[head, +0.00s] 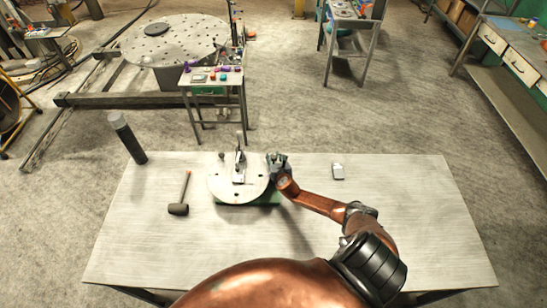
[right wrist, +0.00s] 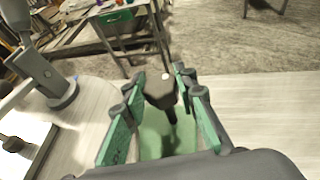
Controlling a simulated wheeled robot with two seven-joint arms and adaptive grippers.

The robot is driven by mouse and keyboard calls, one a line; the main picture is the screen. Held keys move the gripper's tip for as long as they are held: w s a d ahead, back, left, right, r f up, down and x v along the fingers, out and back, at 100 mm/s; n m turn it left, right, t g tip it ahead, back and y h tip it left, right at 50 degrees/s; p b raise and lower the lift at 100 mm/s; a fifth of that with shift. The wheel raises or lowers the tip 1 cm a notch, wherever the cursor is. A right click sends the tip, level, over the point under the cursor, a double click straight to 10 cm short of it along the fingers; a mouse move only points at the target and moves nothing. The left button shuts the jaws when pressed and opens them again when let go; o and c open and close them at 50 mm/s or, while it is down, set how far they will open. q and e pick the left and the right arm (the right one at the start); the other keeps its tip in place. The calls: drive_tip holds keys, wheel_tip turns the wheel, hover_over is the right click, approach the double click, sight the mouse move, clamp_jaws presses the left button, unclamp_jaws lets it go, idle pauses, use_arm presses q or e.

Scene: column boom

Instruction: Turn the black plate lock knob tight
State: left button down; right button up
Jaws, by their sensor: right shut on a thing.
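The black plate lock knob (right wrist: 160,92) stands between the fingertips of my right gripper (right wrist: 158,88) in the right wrist view. The gripper is shut on it, and the knob's dark stem (right wrist: 171,116) runs down below. In the head view my right gripper (head: 277,162) is at the right edge of the round pale plate (head: 222,193); I cannot make out the knob there. The plate rests on a green base (head: 262,200) and carries an upright metal fixture (head: 239,172). My left gripper is not in view.
A mallet (head: 179,207) lies left of the plate on the pale table (head: 330,235). A dark cylinder (head: 127,138) stands at the table's left edge. The table's right side is mostly clear.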

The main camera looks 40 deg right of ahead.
drive_tip(key=c, duration=0.5)
